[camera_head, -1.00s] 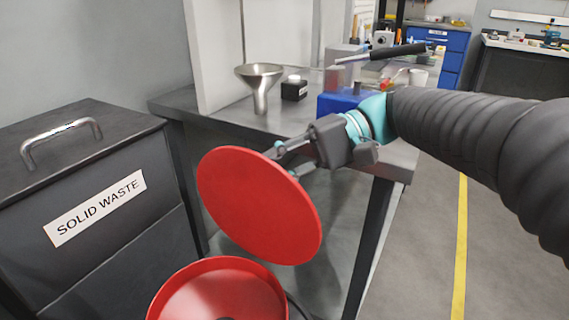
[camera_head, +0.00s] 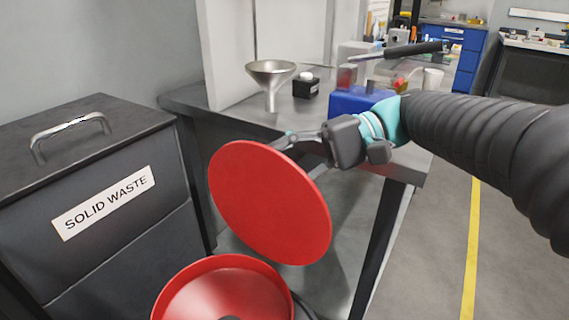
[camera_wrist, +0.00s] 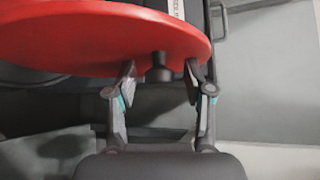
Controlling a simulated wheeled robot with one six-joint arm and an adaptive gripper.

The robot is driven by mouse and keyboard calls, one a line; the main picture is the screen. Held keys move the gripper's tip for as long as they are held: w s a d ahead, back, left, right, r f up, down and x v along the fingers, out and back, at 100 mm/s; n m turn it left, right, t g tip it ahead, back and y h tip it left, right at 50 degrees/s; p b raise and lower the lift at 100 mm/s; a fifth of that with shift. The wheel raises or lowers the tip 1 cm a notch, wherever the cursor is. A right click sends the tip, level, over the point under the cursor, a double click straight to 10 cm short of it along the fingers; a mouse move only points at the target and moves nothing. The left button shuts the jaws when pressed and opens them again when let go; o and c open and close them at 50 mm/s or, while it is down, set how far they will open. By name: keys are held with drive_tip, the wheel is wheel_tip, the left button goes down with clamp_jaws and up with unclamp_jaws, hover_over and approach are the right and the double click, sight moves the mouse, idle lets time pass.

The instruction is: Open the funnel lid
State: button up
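The red round funnel lid (camera_head: 270,203) stands raised and steeply tilted above the red funnel (camera_head: 225,292), whose wide mouth is uncovered at the bottom of the head view. My gripper (camera_head: 288,142) is at the lid's upper right edge, with its fingertips partly hidden by the lid. In the wrist view, the lid (camera_wrist: 90,35) fills the top left. A short dark knob (camera_wrist: 159,68) on the lid lies between my two spread fingers (camera_wrist: 160,80), with a visible gap on each side.
A dark SOLID WASTE bin (camera_head: 105,190) stands at the left. A grey table (camera_head: 230,118) behind the lid holds a metal funnel (camera_head: 271,80), a small black box (camera_head: 306,87) and a blue block (camera_head: 350,103). Open floor with a yellow line (camera_head: 472,250) lies to the right.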

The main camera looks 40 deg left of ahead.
drive_tip(key=v, duration=1.2)
idle(0.3)
drive_tip(key=s+d+f+m+t+h, duration=0.2)
drive_tip(key=d+f+t, duration=0.3)
drive_tip(key=d, duration=0.6)
drive_tip(key=s+d+f+m+t+h, duration=0.2)
drive_tip(key=d+f+t, duration=0.4)
drive_tip(key=d, duration=0.6)
drive_tip(key=s+d+f+m+t+h, duration=0.3)
drive_tip(key=s+d+f+t+h, duration=0.1)
drive_tip(key=d+f, duration=0.5)
drive_tip(key=d+t+h, duration=0.1)
drive_tip(key=d+t, duration=0.1)
drive_tip(key=shift+s+d, duration=0.3)
drive_tip(key=shift+d, duration=0.05)
